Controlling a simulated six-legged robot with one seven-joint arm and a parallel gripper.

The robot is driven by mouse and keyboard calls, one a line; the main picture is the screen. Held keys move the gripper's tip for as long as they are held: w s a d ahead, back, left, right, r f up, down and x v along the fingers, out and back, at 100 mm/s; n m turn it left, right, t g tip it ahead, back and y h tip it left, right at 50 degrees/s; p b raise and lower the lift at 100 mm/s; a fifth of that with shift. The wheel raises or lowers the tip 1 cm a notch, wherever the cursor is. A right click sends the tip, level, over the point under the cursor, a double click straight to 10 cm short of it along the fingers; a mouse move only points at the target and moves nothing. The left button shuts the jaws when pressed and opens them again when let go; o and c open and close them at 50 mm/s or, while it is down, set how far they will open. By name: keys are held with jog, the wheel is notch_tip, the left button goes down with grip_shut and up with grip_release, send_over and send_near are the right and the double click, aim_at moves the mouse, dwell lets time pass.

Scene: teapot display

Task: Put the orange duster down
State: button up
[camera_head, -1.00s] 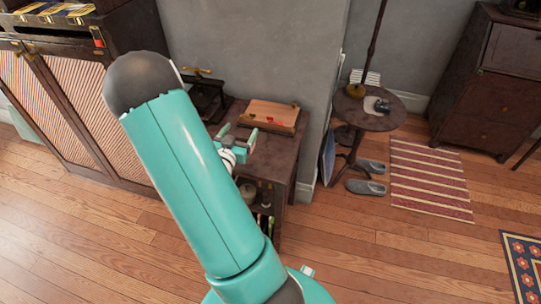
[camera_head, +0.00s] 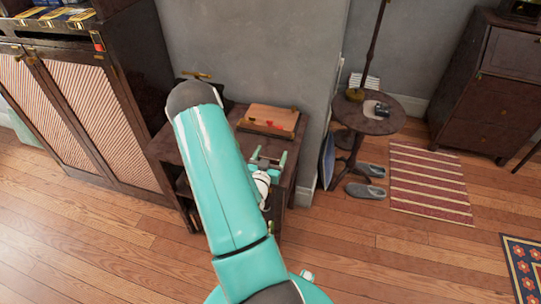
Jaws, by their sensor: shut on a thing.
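My gripper (camera_head: 268,157) is small in the picture, over the front right of the low dark side table (camera_head: 288,172). Its two teal fingers stand apart with a thing held between them. Its shape and colour are too small to make out, and no orange duster shows clearly anywhere. I cannot tell whether the held thing touches the table top. My teal arm covers the left and middle of the table.
A wooden box (camera_head: 270,117) with red marks lies at the back of the table, just beyond my gripper. A grey wall stands behind. A dark cabinet (camera_head: 95,100) is at the left. A round table (camera_head: 368,115) and slippers (camera_head: 365,190) are at the right.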

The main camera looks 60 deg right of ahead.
jog(key=shift+f, duration=0.1)
jog(key=o, duration=0.9)
jog(key=a, duration=0.4)
jog(key=s+a, duration=0.1)
jog(key=a, duration=0.7)
jog(key=shift+s, duration=0.4)
